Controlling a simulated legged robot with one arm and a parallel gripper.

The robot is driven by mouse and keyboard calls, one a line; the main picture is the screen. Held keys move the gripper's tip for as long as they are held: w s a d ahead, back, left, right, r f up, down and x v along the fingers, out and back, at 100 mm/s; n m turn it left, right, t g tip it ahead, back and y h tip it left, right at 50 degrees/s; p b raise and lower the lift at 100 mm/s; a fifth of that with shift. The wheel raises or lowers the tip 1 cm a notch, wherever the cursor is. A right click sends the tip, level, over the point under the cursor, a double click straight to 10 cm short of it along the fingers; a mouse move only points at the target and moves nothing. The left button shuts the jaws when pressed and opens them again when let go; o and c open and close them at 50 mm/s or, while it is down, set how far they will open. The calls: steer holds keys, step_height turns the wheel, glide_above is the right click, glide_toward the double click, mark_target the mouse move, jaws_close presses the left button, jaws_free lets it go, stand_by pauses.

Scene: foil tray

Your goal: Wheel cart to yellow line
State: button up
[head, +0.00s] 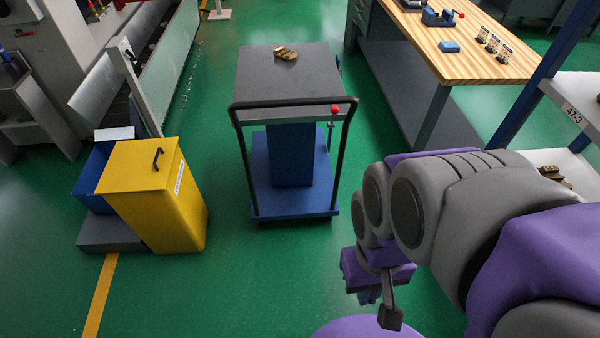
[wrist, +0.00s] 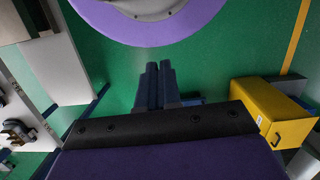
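The cart (head: 290,75) stands upright on the green floor in the middle of the head view. It has a grey top, a black push handle (head: 292,102) on its near side and a blue lower deck (head: 262,190). A yellow line (head: 100,295) runs along the floor at the lower left; it also shows at the upper right of the wrist view (wrist: 296,38). My gripper (head: 380,298) is in front of the cart to the right, apart from the handle. In the wrist view its two fingers (wrist: 158,85) lie close together with nothing visible between them. I cannot make out the cart there.
A yellow bin (head: 150,200) and a blue bin (head: 92,180) stand left of the cart, beside the line's far visible end. A wooden workbench (head: 470,50) and a shelf (head: 575,105) stand on the right. A small brown part (head: 286,54) lies on the cart. Floor before the cart is clear.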

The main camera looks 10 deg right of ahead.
steer(key=shift+o, duration=0.6)
steer(key=shift+w+d, duration=0.1)
steer(key=shift+w, duration=0.25)
steer(key=o, duration=0.8)
steer(key=w+d+n+t+p, duration=0.1)
steer(key=w, duration=0.5)
steer(key=w+d+f+n+t+h+p, duration=0.1)
steer(key=w+d+n+t, duration=0.1)
steer(key=w, duration=0.4)
steer(key=w+d+n+t+p, duration=0.1)
steer(key=w+d, duration=0.1)
steer(key=w, duration=0.4)
steer(key=shift+w+d+f+h, duration=0.15)
steer(key=shift+d+h, duration=0.05)
steer(key=shift+h, duration=0.1)
steer(key=shift+c, duration=0.2)
steer(key=n+t+y+p, duration=0.8)
steer(key=n+t, duration=0.5)
steer(key=n, duration=0.4)
glide_toward(296, 105)
steer(key=shift+h, duration=0.5)
steer(key=x, duration=1.1)
steer(key=shift+w+a, duration=0.25)
steer(key=shift+a, duration=0.2)
jaws_close()
